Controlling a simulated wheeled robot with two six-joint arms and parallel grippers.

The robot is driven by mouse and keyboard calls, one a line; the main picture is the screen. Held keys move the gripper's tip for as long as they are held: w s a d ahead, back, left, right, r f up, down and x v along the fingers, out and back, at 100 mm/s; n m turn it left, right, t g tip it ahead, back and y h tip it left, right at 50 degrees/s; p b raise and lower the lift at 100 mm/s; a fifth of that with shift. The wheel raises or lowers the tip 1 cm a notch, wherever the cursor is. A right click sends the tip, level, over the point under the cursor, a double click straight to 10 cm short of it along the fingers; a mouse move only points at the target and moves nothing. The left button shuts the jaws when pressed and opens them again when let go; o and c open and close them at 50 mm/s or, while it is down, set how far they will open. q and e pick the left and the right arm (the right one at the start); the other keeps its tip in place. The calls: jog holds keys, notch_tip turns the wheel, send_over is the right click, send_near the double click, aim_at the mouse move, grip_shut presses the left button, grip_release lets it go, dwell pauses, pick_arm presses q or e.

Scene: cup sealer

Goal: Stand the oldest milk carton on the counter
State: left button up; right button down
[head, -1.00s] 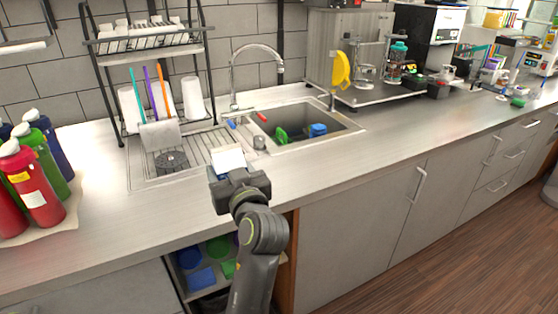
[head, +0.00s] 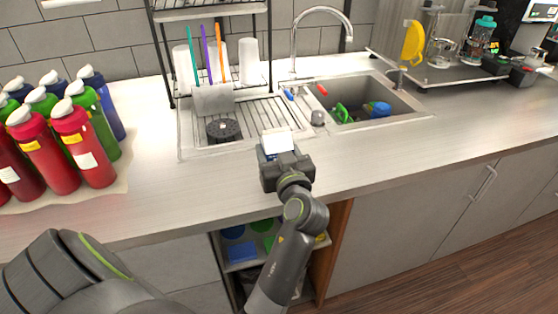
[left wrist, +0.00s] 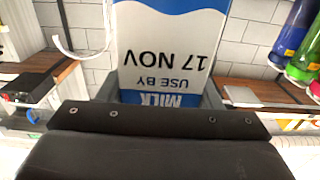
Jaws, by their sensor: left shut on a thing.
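My left gripper (head: 283,158) is shut on a milk carton (head: 277,141), which shows as a small white and blue block beyond the jaws. In the left wrist view the carton (left wrist: 172,45) fills the middle. Its label reads upside down there: "MILK", "USE BY", "17 NOV". The gripper is over the front part of the light counter (head: 200,188), in front of the drainer and sink. I cannot tell whether the carton touches the counter. No other milk carton is recognisable. My right gripper is not in view.
Several red, green and blue bottles (head: 85,145) stand on a mat at the left. A drying rack (head: 212,12) and a black round drain piece (head: 223,130) are behind. The sink (head: 400,108) holds coloured items. Counter between bottles and gripper is clear, as is its right stretch.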

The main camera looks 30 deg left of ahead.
pick_arm(q)
notch_tip(320, 180, down, 3)
jog(key=shift+s+f, duration=0.1)
jog(key=shift+f, duration=0.05)
jog(key=shift+f, duration=0.15)
jog(key=o, duration=1.3)
jog(key=shift+o, duration=0.2)
